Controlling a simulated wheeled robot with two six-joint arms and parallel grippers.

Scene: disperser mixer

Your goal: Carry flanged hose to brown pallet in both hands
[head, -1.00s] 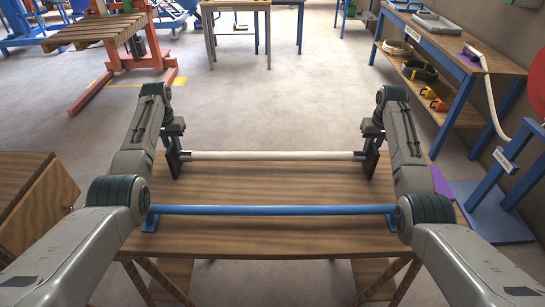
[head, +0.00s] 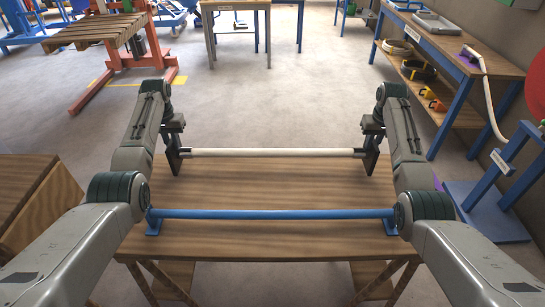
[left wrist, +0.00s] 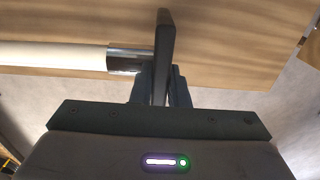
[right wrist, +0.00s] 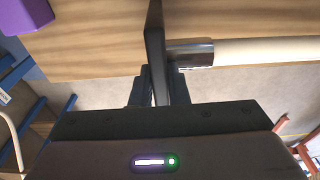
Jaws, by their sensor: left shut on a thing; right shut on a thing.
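The flanged hose (head: 272,153) is a straight pale tube with shiny metal collars and a dark flat plate at each end. It lies level across the far part of a wooden table in the head view. My left gripper (head: 175,152) is shut on its left end and my right gripper (head: 370,152) on its right end. The hose also shows in the left wrist view (left wrist: 50,54) and the right wrist view (right wrist: 265,50). I cannot tell the gap under it. The brown pallet (head: 95,32) is slatted and rests on an orange lift at the far upper left.
The wooden table (head: 270,188) lies under my arms, with a blue bar (head: 270,214) on feet along its near side. A wooden box (head: 35,195) stands left, a blue-legged bench (head: 460,50) right. A blue stand (head: 495,215) is close right. Open floor (head: 270,105) lies beyond.

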